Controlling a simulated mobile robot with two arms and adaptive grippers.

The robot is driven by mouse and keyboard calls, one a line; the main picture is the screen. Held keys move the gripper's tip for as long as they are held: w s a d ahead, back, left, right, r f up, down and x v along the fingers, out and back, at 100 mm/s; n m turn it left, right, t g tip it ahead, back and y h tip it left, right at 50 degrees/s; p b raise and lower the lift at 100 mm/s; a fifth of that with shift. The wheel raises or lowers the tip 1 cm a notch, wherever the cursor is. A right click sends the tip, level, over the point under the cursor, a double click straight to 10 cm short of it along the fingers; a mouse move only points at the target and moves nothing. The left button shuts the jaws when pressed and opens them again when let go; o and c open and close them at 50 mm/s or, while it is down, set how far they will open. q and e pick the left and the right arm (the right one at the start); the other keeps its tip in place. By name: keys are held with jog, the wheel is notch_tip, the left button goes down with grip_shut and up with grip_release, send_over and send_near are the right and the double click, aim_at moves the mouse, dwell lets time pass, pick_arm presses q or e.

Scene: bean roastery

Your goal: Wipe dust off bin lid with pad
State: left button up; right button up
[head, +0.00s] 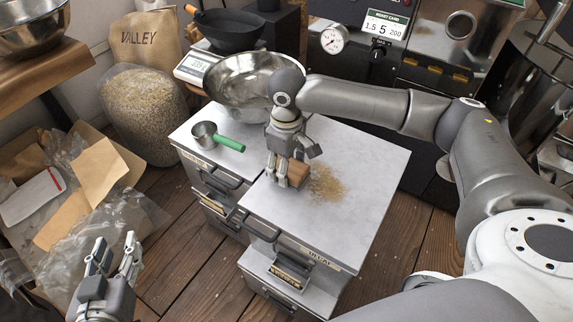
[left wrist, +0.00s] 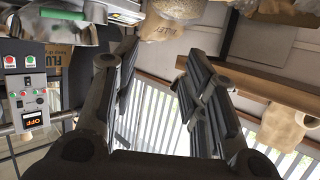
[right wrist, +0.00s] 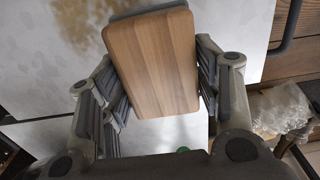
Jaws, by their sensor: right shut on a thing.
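The pad, a wooden block (right wrist: 152,65) with a grey layer along its far edge, is between the fingers of my right gripper (head: 289,178). The gripper is shut on it. In the head view the pad (head: 298,172) is low over or on the pale grey bin lid (head: 355,165); I cannot tell if it touches. A patch of tan dust (head: 325,185) lies on the lid just right of the pad. The dust also shows in the right wrist view (right wrist: 78,25). My left gripper (head: 114,256) is open and empty, low at the left, away from the lid.
A scoop with a green handle (head: 229,143) lies on the neighbouring lid. A steel bowl (head: 235,85) stands behind the lids, beside a scale (head: 190,68) with a dark pan. A bean sack (head: 145,105) and a box with papers (head: 75,165) are at left. The roaster (head: 420,60) is behind.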

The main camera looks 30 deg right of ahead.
pick_arm(q)
jog(key=shift+s+a+f, duration=0.1)
jog(key=shift+f, duration=0.15)
pick_arm(e)
jog(key=shift+f, duration=0.5)
pick_arm(q)
jog(key=shift+s+f+g, duration=0.2)
jog(key=shift+f+g, duration=0.1)
jog(key=shift+f, duration=0.05)
pick_arm(e)
jog(key=shift+f, duration=0.45)
